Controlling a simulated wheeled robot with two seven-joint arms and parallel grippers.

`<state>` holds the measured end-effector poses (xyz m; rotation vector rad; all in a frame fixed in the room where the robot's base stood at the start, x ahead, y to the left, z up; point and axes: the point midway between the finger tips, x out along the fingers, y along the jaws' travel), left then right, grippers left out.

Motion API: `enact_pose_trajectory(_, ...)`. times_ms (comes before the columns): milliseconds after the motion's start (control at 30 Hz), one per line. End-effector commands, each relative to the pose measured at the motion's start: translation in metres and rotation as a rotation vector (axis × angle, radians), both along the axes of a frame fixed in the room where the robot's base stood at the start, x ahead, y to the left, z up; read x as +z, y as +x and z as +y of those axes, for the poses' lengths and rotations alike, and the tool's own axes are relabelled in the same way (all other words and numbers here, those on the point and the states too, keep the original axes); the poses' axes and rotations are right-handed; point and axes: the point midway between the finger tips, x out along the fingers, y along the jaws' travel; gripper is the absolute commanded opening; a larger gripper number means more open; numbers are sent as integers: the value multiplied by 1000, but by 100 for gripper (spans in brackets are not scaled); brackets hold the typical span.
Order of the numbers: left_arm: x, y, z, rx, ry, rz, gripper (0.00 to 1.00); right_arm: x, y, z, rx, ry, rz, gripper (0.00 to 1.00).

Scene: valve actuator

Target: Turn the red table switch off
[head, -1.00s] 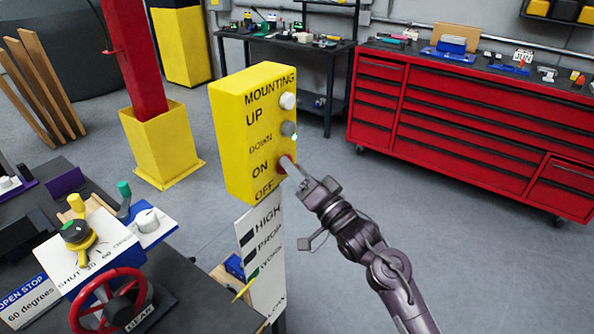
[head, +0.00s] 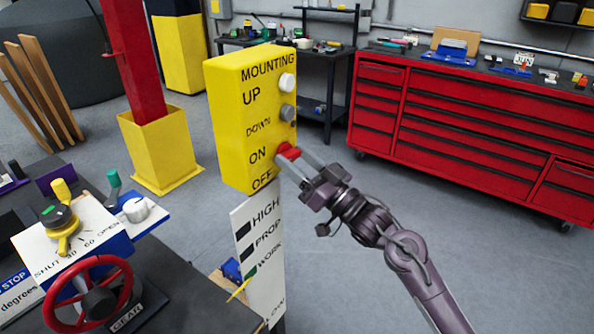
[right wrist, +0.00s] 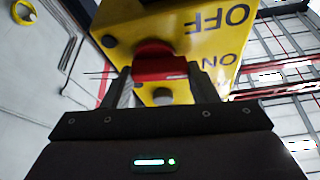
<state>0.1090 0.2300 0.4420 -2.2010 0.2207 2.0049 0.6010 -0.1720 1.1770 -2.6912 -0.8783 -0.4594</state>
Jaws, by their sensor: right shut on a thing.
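The red switch (head: 288,152) sits on the right-hand face of the yellow control box (head: 232,130), beside the ON and OFF labels. My right gripper (head: 297,160) reaches it from the lower right, with its fingers on either side of the switch. In the right wrist view, the red switch (right wrist: 155,65) lies between the two fingertips (right wrist: 160,82), and the gripper is shut on it. A white button (head: 287,82) and a grey button (head: 287,112) sit above the switch. My left gripper is not in view.
The box stands above a white HIGH/PROP/WORK panel (head: 262,255). A dark table with a red handwheel (head: 90,295) and a yellow valve handle (head: 62,218) is at lower left. Red drawers (head: 470,130) stand at back right. The floor between is open.

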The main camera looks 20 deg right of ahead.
Motion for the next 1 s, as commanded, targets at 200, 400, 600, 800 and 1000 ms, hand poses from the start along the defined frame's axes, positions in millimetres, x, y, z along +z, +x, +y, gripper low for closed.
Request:
enact_pose_trajectory(200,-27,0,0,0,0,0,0,-6,1,-1,0,-165,-129,30)
enact_pose_trajectory(400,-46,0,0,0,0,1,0,-6,1,-2,-1,-316,-246,30)
enact_pose_trajectory(600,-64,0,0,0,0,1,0,-6,2,-3,-1,-459,-358,30)
enact_pose_trajectory(800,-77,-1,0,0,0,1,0,-6,2,-3,-1,-579,-452,30)
enact_pose_trajectory(1000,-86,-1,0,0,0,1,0,-4,2,-3,-1,-663,-518,30)
